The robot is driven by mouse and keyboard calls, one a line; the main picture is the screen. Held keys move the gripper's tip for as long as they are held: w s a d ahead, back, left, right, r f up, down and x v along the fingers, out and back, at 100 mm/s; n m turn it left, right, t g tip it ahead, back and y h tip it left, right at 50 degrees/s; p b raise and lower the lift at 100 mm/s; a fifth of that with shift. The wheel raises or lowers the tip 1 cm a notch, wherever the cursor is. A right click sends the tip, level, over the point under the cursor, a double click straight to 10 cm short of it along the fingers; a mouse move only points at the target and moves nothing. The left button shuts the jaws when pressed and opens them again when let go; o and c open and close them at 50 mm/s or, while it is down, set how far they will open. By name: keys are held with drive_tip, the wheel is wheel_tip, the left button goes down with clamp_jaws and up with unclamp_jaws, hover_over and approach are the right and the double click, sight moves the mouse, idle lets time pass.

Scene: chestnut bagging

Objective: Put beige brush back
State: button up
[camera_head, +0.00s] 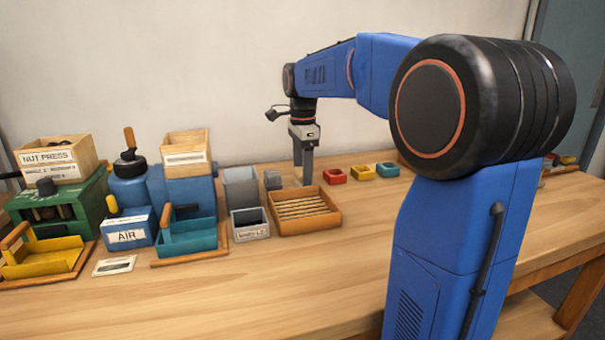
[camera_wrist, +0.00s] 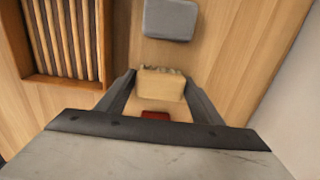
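The beige brush (camera_wrist: 160,84) shows in the wrist view as a pale block with a ragged, bristly upper edge. My gripper (camera_wrist: 160,92) has one dark finger on each side of it, and the tips appear to close against its sides. In the head view my gripper (camera_head: 303,180) points straight down just behind the wooden tray. The brush is hardly visible there, and I cannot tell whether it touches the table.
The slatted wooden tray (camera_head: 337,220) stands in front of my gripper. A small grey block (camera_wrist: 171,19) is beside it, left of it in the head view. Red (camera_head: 334,176), yellow (camera_head: 362,173) and teal (camera_head: 388,169) boxes stand to the right. The front tabletop is clear.

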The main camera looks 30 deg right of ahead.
drive_tip(key=shift+o, duration=0.9)
wheel_tip(320, 180, up, 12)
drive_tip(key=shift+r, duration=0.15)
idle(0.3)
